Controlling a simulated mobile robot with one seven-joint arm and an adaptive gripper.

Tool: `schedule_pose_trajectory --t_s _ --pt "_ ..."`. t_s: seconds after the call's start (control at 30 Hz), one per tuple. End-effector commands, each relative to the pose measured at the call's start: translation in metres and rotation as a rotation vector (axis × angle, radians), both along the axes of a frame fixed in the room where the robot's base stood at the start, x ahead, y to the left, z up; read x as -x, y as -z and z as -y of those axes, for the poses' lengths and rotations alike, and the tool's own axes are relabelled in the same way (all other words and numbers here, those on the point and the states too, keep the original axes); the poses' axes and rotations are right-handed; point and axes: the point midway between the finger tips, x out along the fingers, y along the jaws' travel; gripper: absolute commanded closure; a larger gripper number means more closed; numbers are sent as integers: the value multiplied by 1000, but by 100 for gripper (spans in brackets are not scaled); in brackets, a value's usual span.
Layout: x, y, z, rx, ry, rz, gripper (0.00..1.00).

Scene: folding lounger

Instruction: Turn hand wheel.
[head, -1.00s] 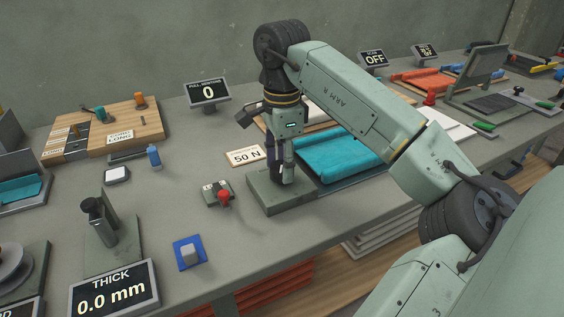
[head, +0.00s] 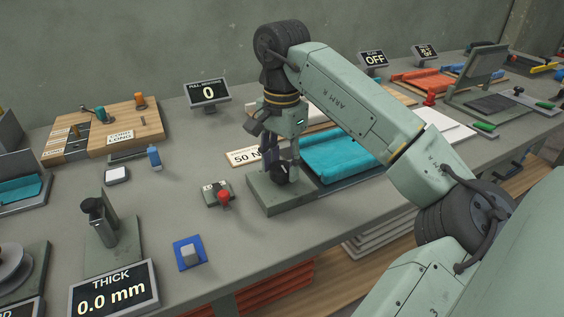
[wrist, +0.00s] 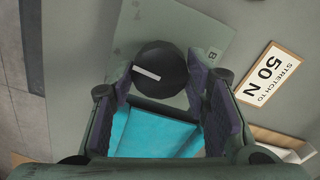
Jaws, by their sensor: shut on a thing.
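The hand wheel (wrist: 160,68) is a round black knob with a white bar mark, seen from above in the wrist view. In the head view it shows as a dark disc (head: 282,173) above a grey-green base plate (head: 290,197). My gripper (wrist: 160,80) has one purple-padded finger on each side of the wheel and is shut on it. In the head view my gripper (head: 279,163) points down over the plate. The white mark slants slightly down to the right in the wrist view. Part of the wheel's rim is hidden by the fingers.
A teal sheet (head: 345,157) lies on a tray right beside the base plate. A "50 N" card (head: 243,157) lies behind it. A red-knobbed box (head: 217,194) stands to the left. A display (head: 208,93) at the back reads 0.

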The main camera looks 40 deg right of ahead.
Motion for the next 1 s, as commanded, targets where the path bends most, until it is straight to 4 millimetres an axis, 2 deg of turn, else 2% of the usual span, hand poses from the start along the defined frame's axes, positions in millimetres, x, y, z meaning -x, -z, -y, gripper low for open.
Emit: schedule_pose_trajectory --t_s 0.27,0.3,0.57,0.87,1.0 --pt "0 0 0 0 1 1 85" --pt "0 0 0 0 1 1 55" --pt "0 0 0 0 1 1 38" --pt "0 -1 0 1 1 0 37" --pt "0 -13 0 3 2 1 37"
